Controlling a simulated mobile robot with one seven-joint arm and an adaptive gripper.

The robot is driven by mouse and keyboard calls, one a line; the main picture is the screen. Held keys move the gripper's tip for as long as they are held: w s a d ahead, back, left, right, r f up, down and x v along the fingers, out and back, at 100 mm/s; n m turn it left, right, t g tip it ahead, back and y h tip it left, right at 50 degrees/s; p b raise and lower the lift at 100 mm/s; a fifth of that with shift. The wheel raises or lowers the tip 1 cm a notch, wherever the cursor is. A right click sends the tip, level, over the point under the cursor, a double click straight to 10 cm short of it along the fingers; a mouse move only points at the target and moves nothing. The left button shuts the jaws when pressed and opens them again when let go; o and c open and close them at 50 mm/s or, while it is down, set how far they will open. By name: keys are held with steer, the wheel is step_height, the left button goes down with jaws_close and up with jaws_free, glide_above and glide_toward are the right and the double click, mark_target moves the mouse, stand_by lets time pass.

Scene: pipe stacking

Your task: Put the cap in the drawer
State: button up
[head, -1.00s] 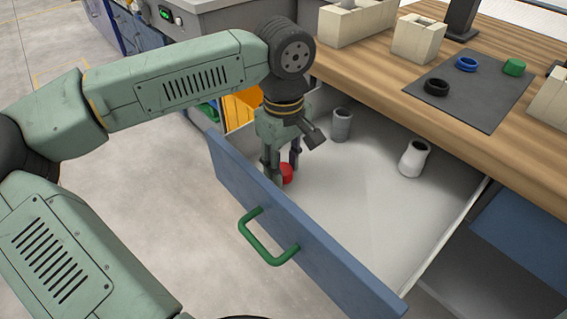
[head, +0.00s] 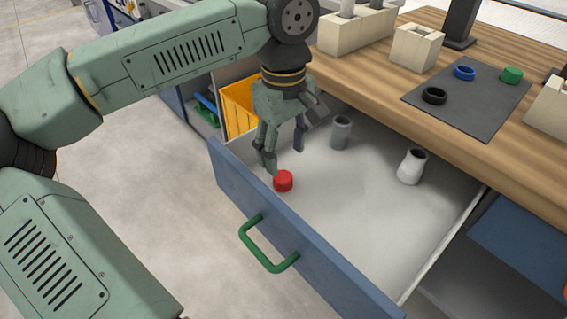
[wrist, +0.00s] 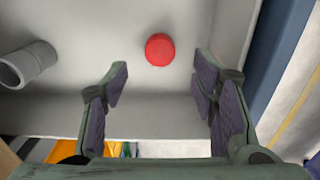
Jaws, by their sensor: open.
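A red cap (head: 283,181) lies on the floor of the open drawer (head: 345,212), near the drawer's front panel. It also shows in the wrist view (wrist: 160,49), ahead of the fingertips and between their lines. My gripper (head: 283,156) is open and empty above the drawer, up and apart from the cap. In the wrist view my gripper (wrist: 158,78) has its fingers spread wide with nothing between them. The drawer has a blue front with a green handle (head: 268,246).
A grey pipe piece (head: 341,132) and a white pipe piece (head: 411,166) stand in the drawer. On the wooden tabletop, a dark mat (head: 468,110) holds a black ring (head: 434,96), a blue ring (head: 464,73) and a green cap (head: 511,75). Beige blocks (head: 416,47) stand behind.

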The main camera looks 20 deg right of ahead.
mark_target(284, 177)
step_height(284, 177, up, 6)
steer(key=shift+f, duration=0.1)
